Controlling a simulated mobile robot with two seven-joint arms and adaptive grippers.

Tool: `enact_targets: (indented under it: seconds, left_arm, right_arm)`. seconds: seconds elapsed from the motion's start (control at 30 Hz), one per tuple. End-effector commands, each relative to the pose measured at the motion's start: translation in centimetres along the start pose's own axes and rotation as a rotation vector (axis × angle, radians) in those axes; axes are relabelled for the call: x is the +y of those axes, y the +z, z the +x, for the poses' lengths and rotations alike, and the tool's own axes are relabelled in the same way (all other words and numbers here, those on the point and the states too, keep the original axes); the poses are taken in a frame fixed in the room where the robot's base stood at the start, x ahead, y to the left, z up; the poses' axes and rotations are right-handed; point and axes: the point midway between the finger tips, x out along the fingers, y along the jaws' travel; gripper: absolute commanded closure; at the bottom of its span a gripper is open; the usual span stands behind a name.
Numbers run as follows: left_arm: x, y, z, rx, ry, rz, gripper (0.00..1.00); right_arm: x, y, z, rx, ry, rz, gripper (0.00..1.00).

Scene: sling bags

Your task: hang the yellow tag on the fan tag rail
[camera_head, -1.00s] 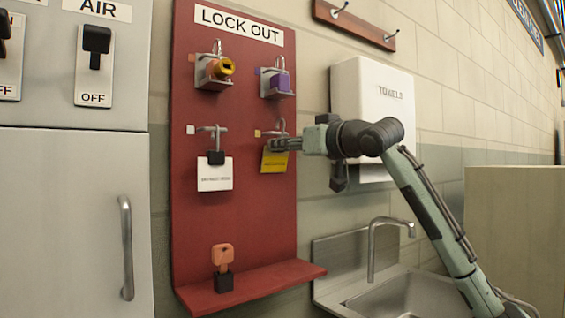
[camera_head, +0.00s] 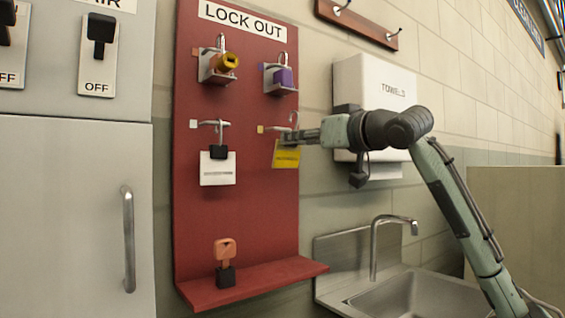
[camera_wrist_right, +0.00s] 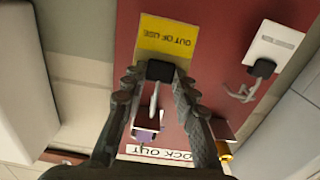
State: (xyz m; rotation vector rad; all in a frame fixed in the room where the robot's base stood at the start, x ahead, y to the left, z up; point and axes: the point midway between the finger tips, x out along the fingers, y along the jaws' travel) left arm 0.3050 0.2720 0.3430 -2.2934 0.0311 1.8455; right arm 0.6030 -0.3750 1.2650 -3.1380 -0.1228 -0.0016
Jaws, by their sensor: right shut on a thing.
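The yellow tag (camera_head: 286,156) is at the right side of the red lock out board, slightly tilted. In the right wrist view the tag (camera_wrist_right: 167,38) reads "OUT OF USE" and has a black top part (camera_wrist_right: 160,70). My right gripper (camera_head: 286,141) comes in from the right; in its wrist view the fingers (camera_wrist_right: 156,78) are closed around the black part. A metal hook (camera_head: 277,129) is just above the tag; I cannot tell whether the tag still touches it. I cannot make out a rail labelled fan. My left gripper is not in view.
On the red board (camera_head: 240,215) are a white tag (camera_head: 217,170), a yellow-brown lock (camera_head: 227,63), a purple lock (camera_head: 284,78) and an orange key (camera_head: 225,250). A towel dispenser (camera_head: 360,90) and sink tap (camera_head: 374,245) are right; a grey cabinet (camera_head: 65,210) is left.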

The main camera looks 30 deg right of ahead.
Motion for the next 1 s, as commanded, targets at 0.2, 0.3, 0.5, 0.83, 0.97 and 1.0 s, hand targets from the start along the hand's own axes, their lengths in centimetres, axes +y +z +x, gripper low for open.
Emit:
enact_targets:
  seconds: [0.2,0.3,0.5,0.83,0.97,1.0]
  left_arm:
    - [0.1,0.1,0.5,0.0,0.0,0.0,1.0]
    - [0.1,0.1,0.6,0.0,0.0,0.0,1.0]
    - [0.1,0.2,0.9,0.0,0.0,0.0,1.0]
    - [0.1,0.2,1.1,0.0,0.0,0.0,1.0]
    - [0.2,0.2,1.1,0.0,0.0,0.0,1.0]
    - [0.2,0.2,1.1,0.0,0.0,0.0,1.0]
  right_arm:
    - [0.0,0.1,-1.1,0.0,0.0,-0.001,1.0]
    - [0.0,0.1,-1.6,0.001,0.0,0.0,1.0]
    - [0.0,0.1,-2.6,-0.001,0.0,-0.002,1.0]
    - [0.0,0.0,-3.5,0.0,0.0,-0.001,1.0]
    - [0.0,0.0,-3.5,-0.001,0.0,-0.001,1.0]
    - [0.0,0.0,-3.5,-0.001,0.0,-0.001,1.0]
